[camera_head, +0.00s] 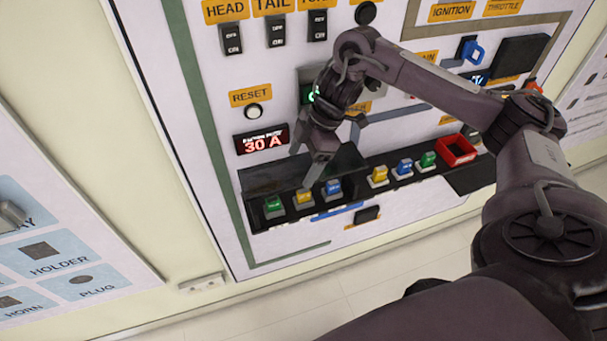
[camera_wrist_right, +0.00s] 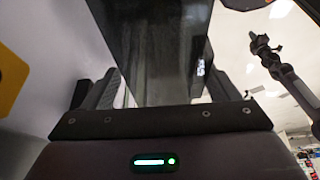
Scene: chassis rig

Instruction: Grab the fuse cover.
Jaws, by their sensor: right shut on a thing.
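The fuse cover (camera_head: 275,178) is a dark, glossy, see-through panel on the white board, just above a row of fuses. My right gripper (camera_head: 310,164) reaches down to it from above and is shut on it. In the right wrist view the dark panel (camera_wrist_right: 165,50) stands between the two fingers. The arm and fingers hide part of the cover's right side in the head view. Green (camera_head: 273,205), yellow (camera_head: 303,197) and blue (camera_head: 333,188) fuses show below the cover.
More fuses, yellow (camera_head: 379,174) and blue (camera_head: 403,167) among them, and a red open frame (camera_head: 457,150) sit to the right. A 30 A display (camera_head: 262,140) and a reset button (camera_head: 254,111) are left of my gripper. Switches line the top.

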